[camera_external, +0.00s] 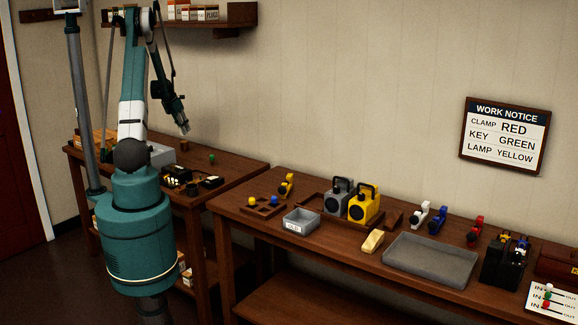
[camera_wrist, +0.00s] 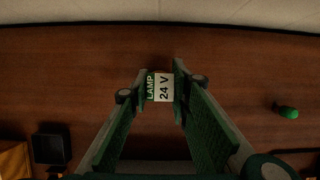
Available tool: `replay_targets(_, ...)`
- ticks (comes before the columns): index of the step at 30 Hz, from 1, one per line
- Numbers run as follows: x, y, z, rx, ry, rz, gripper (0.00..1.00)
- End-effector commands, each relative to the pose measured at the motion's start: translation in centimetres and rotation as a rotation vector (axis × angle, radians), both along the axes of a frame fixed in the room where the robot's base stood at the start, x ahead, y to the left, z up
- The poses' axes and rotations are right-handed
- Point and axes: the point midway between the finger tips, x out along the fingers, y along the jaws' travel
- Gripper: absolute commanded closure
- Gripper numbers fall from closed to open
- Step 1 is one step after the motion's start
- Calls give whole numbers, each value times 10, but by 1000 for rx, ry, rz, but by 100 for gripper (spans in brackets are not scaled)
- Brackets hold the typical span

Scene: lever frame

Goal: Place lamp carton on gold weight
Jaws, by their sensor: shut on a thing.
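The lamp carton (camera_wrist: 160,87), with a green and white end marked "LAMP 24 V", is between my fingertips in the wrist view. My gripper (camera_wrist: 160,92) is shut on it, one green finger on each side. In the external view my gripper (camera_external: 184,129) hangs above the back of the left bench. The carton is too small there to make out clearly. A pale gold block (camera_external: 372,241), which looks like the gold weight, lies on the right bench, left of a large grey tray. It is far to the right of my gripper.
The large grey tray (camera_external: 430,260) is empty. A small grey bin (camera_external: 300,222) and the grey and yellow lanterns (camera_external: 363,204) stand left of the gold block. A green knob-like thing (camera_wrist: 288,112) sits on the left bench. A shelf (camera_external: 220,18) is above.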

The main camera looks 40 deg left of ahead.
Motion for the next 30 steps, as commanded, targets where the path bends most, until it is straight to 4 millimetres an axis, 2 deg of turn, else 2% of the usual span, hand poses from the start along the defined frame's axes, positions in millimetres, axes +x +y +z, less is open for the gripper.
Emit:
replay_targets(10, 0, 0, -4, 0, 0, 0, 86)
replay_targets(21, 0, 0, -36, 0, 0, 0, 86)
replay_targets(30, 0, 0, -38, 0, 0, 0, 86)
